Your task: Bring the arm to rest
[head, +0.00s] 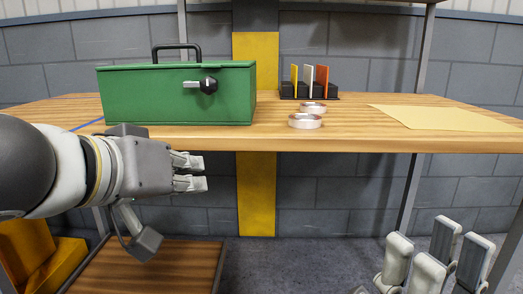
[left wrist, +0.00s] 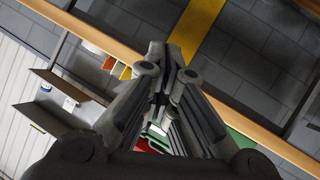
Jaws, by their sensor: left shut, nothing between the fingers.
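My left gripper (head: 190,172) is in front of the table's front edge, just below tabletop height, and points right. Its fingers are shut with nothing between them. In the left wrist view the fingertips (left wrist: 168,62) come close together. My right gripper (head: 436,256) is at the bottom right, fingers up and spread apart, with nothing visible between them. Its arm is mostly out of view.
A green toolbox (head: 180,97) stands on the wooden table (head: 350,142), above and behind my left gripper. Two metal rings (head: 305,121), a dark rack (head: 309,92) with coloured plates and a yellow sheet (head: 440,117) lie further right. A low wooden surface (head: 150,262) is below left.

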